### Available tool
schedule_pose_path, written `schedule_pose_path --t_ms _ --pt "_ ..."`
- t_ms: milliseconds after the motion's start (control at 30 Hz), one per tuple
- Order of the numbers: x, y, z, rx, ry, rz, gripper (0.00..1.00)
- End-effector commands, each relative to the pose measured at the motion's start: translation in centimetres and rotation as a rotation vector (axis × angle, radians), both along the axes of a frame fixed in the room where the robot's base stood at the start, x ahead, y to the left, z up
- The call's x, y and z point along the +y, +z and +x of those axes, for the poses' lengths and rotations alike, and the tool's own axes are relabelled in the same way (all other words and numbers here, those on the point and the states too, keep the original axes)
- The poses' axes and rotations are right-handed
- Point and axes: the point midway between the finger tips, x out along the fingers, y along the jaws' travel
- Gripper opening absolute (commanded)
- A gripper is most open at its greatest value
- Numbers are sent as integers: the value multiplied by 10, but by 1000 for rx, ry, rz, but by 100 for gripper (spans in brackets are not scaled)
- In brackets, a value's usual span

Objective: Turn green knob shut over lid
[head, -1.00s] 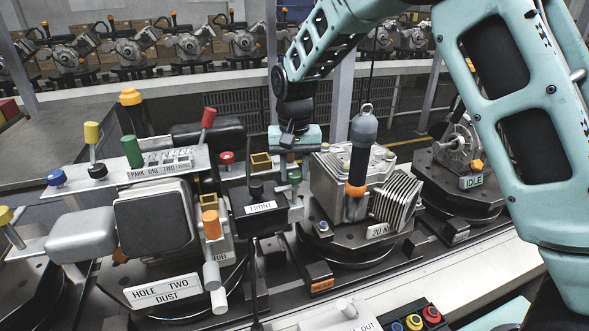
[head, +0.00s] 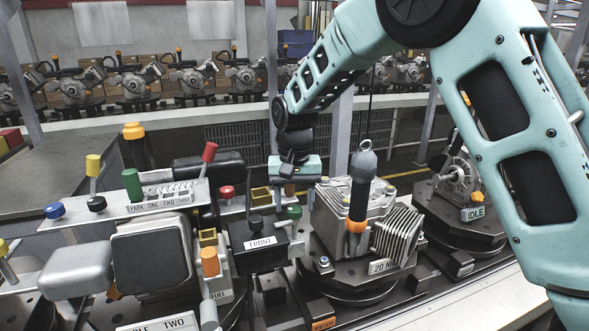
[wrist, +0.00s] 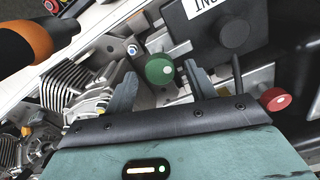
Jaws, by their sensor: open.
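A small round green knob (head: 294,212) sits at the right of the black box marked FRONT (head: 258,258). In the wrist view the green knob (wrist: 160,69) lies just beyond and between my fingertips, and the black lid (wrist: 262,58) is at upper right. My gripper (head: 289,184) is open and empty, above and slightly behind the knob in the head view. Its two fingers (wrist: 160,80) show apart in the wrist view. I cannot tell how far above the knob they are. A taller green handle (head: 132,184) stands on the PARK ONE TWO panel (head: 165,207).
A red knob (head: 227,192) is left of my gripper, also in the wrist view (wrist: 276,99). A hanging black and orange tool (head: 362,195) and a finned metal housing (head: 335,225) stand close right.

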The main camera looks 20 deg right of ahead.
Motion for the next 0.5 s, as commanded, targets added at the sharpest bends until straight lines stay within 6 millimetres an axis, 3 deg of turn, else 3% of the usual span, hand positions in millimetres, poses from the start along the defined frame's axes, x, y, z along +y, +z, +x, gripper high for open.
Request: schedule_pose_path --t_ms 500 --pt "0 113 1 -8 0 2 55"
